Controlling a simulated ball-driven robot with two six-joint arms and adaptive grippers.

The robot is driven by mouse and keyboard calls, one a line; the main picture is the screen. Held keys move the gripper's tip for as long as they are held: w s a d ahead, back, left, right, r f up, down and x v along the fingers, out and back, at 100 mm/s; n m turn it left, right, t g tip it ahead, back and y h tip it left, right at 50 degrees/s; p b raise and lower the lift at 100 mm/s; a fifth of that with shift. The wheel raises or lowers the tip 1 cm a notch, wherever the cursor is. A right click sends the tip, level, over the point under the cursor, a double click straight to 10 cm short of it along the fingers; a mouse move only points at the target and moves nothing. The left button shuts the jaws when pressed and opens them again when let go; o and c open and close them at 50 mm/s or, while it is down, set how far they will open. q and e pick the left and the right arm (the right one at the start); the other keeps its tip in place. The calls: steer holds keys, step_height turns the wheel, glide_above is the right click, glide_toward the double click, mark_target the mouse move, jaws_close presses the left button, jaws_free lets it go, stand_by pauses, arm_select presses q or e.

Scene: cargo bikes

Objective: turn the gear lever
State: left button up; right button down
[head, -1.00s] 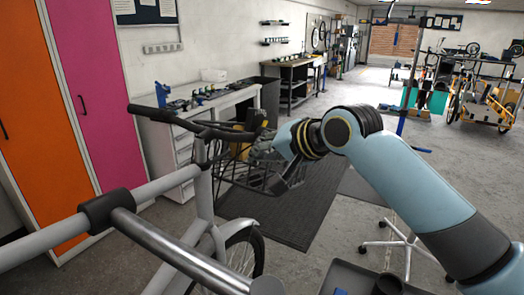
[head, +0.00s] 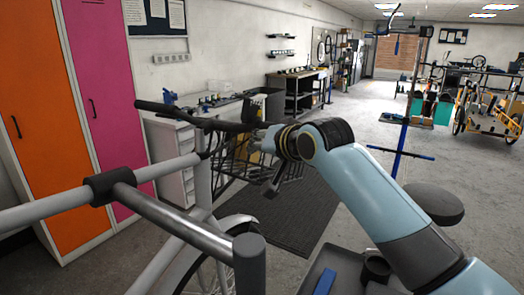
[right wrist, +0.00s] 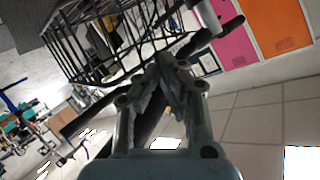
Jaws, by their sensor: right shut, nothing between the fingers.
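A grey bike stands at the left of the head view, with a black handlebar (head: 190,118) and a black wire basket (head: 232,160) in front. I cannot pick out the gear lever on the bar in either view. My right gripper (head: 270,188) is beside the right end of the bar and overlaps the basket in the picture. In the right wrist view its fingers (right wrist: 166,62) are closed together and empty, with the basket (right wrist: 75,45) beyond to the left and a dark bar behind them. Whether they touch the bar I cannot tell. My left gripper is out of view.
Orange (head: 35,120) and pink (head: 100,95) lockers stand at the left. A workbench (head: 165,135) with drawers is behind the bike. A blue stand (head: 402,150) and a round dark stool (head: 434,203) are at the right. The dark floor mat (head: 290,215) is clear.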

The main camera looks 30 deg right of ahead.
arm_select(q)
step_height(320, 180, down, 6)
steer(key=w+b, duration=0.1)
steer(key=b, duration=0.5)
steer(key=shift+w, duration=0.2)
arm_select(e)
steer(key=d+n+t, duration=0.1)
steer(key=w+d+f+n+t+h, duration=0.1)
steer(key=n, duration=0.1)
steer(key=w+d+f+n+t, duration=0.1)
steer(key=n+t, duration=0.1)
steer(key=shift+f+h, duration=0.2)
steer(key=shift+h, duration=0.1)
steer(key=shift+w, duration=0.1)
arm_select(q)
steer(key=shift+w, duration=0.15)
arm_select(e)
steer(key=shift+d, duration=0.1)
